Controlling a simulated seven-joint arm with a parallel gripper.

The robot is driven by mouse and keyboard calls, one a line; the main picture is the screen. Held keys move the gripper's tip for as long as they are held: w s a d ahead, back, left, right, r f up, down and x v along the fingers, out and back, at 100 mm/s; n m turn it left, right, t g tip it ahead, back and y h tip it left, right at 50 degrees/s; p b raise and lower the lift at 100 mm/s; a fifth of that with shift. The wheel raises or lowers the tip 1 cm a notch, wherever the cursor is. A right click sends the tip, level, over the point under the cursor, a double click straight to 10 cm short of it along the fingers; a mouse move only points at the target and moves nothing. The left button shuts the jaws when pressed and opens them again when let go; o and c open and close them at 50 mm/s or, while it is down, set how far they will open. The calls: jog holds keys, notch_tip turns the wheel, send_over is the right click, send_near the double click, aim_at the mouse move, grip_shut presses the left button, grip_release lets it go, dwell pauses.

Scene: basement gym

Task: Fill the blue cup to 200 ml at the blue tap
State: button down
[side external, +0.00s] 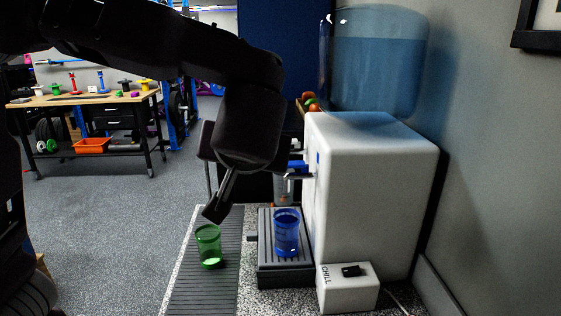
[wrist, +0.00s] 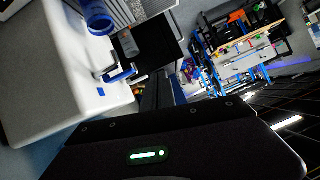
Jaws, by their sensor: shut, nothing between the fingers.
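The blue cup (side external: 286,236) stands upright on the dark drip tray (side external: 285,277) of the white dispenser (side external: 365,180). It has faint marks on its side; I cannot read a water level. The blue tap (side external: 297,165) is on the dispenser's front, above the cup, partly hidden by my arm. In the wrist view the blue cup (wrist: 97,18) is at the top edge and the blue tap (wrist: 120,75) below it. My gripper (side external: 216,209) is shut and empty, pointing down, left of the blue cup and apart from it.
A green cup (side external: 208,247) stands on the ribbed grey mat (side external: 205,290), just below my gripper. A blue water bottle (side external: 372,60) sits on the dispenser. A small CHILL switch box (side external: 346,287) is at the front right, and a wall closes the right side. A workbench (side external: 90,98) stands far back.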

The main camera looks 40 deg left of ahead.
jog(key=w+d+r+n+t+y, duration=0.1)
jog(key=w+d+r+t, duration=0.1)
jog(key=d, duration=0.4)
jog(key=shift+w+r+n+t, duration=0.3)
jog(key=shift+w+t, duration=0.2)
jog(key=shift+w, duration=0.1)
jog(key=shift+d, duration=0.1)
jog(key=w+a+f, duration=0.6)
jog(key=a, duration=0.1)
jog(key=shift+w+f, duration=0.3)
jog(key=shift+w, duration=0.1)
